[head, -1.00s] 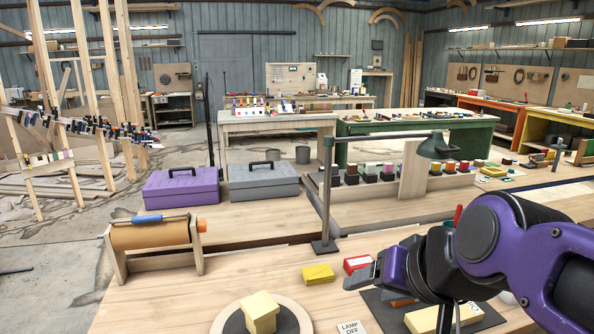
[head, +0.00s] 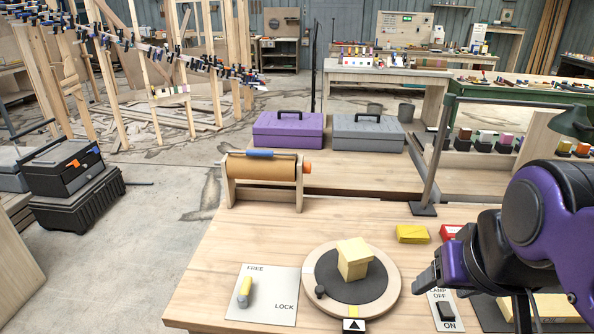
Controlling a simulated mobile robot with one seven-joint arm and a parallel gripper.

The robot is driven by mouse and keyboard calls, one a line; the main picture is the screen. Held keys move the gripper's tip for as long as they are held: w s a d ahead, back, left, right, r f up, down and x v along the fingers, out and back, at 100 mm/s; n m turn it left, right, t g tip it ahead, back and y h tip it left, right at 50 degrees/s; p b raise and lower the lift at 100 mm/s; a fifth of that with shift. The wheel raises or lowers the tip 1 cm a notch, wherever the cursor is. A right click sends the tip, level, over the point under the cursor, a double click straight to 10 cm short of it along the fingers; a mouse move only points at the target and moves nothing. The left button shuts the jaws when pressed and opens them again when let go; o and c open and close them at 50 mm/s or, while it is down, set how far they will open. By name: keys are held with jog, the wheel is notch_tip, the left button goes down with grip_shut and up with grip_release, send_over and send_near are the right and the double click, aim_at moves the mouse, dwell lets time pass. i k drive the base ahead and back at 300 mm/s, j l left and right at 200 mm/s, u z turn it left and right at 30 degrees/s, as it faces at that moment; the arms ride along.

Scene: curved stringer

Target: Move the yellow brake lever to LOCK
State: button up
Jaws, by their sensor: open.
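The yellow brake lever (head: 246,286) is on a white plate (head: 272,292) at the front left of the bench. The plate reads FREE near its top and LOCK at its lower right. The lever is below the word FREE, left of LOCK, with a grey rounded end at its lower side. My gripper (head: 424,283) is open at the right, over the bench, well apart from the lever. A turntable lies between them. Part of the gripper is hidden by my arm.
The round turntable (head: 383,292) bears a pale wooden block (head: 354,258) and a small dark knob (head: 320,292). A lamp switch plate (head: 444,310) is beside my gripper. A yellow block (head: 412,234), paper roll stand (head: 264,178) and lamp post (head: 437,160) stand behind.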

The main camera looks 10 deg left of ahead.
aim_at(243, 298)
jog(key=k+j+u, duration=0.15)
jog(key=u, duration=0.9)
jog(key=i+j+z, duration=0.45)
jog(key=j, duration=0.3)
jog(key=j+z, duration=0.1)
jog(key=j, duration=0.25)
jog(key=k+j+z, duration=0.15)
jog(key=j, duration=0.15)
jog(key=j+z, duration=0.1)
jog(key=j, duration=0.25)
jog(key=i+l+z, duration=0.15)
jog(key=i+l, duration=0.05)
jog(key=i, duration=0.1)
